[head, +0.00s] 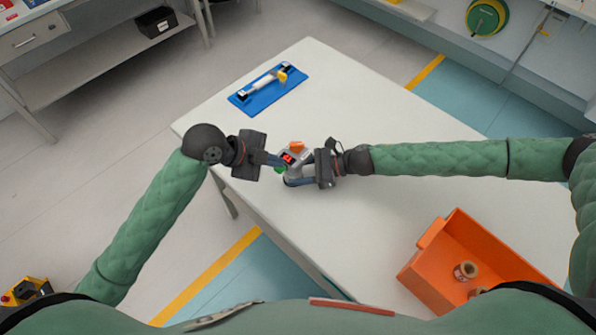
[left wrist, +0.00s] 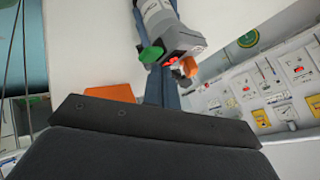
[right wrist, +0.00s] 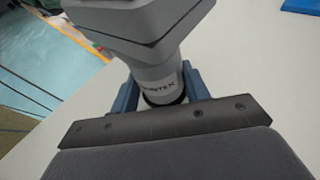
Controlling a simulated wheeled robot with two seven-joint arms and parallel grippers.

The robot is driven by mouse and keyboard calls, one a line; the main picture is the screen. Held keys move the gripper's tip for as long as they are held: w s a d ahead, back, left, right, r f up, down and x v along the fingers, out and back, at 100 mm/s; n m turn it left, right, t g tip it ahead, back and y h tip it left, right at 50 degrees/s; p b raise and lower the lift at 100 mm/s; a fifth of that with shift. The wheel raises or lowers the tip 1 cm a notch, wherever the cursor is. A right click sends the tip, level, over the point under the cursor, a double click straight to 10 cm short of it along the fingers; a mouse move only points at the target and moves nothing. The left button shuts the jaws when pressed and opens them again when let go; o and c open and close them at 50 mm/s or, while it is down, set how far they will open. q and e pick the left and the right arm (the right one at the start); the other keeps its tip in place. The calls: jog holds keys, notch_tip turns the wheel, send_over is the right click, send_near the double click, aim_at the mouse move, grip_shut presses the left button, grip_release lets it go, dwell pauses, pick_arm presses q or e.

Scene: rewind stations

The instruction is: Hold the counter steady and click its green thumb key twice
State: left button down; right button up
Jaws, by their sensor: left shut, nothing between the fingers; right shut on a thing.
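The counter (head: 293,157) is a grey device with a red display, an orange knob and a green thumb key (head: 280,169). It stands near the middle of the white table. My right gripper (head: 298,180) is shut on its round grey body, which fills the right wrist view (right wrist: 160,82). My left gripper (head: 274,160) is shut and empty, its fingertips close beside the counter near the green key. In the left wrist view the green key (left wrist: 151,54) is beside the blue fingers; I cannot tell whether they touch it. The display digits are too small to read.
A blue board (head: 250,101) with a white roller-like piece and a yellow part lies at the table's far left. An orange bin (head: 425,262) with brown spools stands at the near right. The table between them is mostly clear.

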aim_at(275, 169)
pick_arm(q)
jog(key=shift+r, duration=3)
dwell(0.4)
jog(key=shift+f, duration=3.05)
jog(key=shift+f, duration=0.1)
dwell(0.6)
